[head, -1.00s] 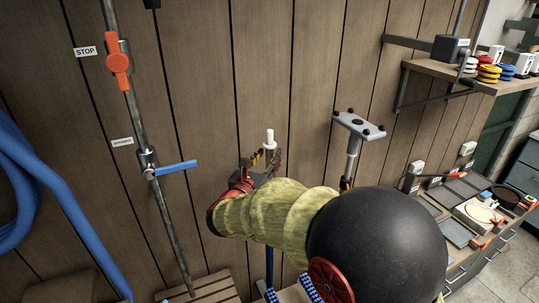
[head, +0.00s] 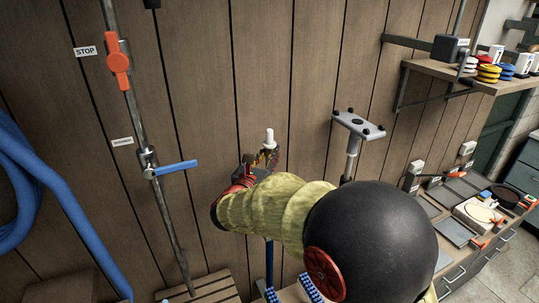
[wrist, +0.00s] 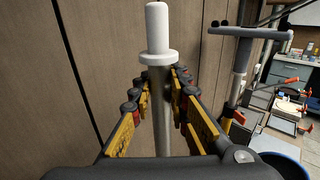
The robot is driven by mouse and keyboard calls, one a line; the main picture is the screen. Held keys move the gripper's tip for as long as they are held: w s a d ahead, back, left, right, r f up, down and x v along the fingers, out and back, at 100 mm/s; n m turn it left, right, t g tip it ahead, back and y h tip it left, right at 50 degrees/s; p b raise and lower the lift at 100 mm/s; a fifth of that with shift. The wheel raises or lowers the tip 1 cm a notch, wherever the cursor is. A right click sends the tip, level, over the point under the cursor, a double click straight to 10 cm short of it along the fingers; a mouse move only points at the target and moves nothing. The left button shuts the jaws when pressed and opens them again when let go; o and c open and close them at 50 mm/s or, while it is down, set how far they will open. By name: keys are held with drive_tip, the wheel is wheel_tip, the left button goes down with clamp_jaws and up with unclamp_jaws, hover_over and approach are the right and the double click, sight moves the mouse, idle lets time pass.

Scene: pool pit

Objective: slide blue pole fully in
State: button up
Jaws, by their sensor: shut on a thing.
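A pole with a white, collared cap (head: 269,138) stands upright near the wooden wall. In the wrist view, its grey metal shaft (wrist: 160,110) runs down from the cap (wrist: 157,30) between my fingers. A blue length of pole (head: 269,262) shows below my arm in the head view, in line with the cap. The stretch between is hidden by my arm and gripper. My gripper (head: 267,158) is shut on the grey shaft, just below the white collar. Its yellow and black fingers show on both sides of the shaft in the wrist view (wrist: 160,85).
A grey post with a flat top plate (head: 358,124) stands close to the right. A wall pipe with a red lever (head: 118,62) and a blue lever (head: 176,168) is at left. A blue hose (head: 45,175) hangs far left. A cluttered bench (head: 470,215) is at right.

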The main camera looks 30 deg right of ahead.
clamp_jaws()
wheel_tip(320, 180, down, 13)
drive_tip(key=b, duration=0.8)
drive_tip(key=shift+r+b, duration=0.15)
drive_tip(key=shift+b, duration=0.15)
drive_tip(key=shift+o, duration=2.2)
unclamp_jaws()
drive_tip(key=o, duration=0.4)
drive_tip(key=shift+r, duration=0.1)
drive_tip(key=shift+c, duration=0.2)
drive_tip(key=v, duration=1.2)
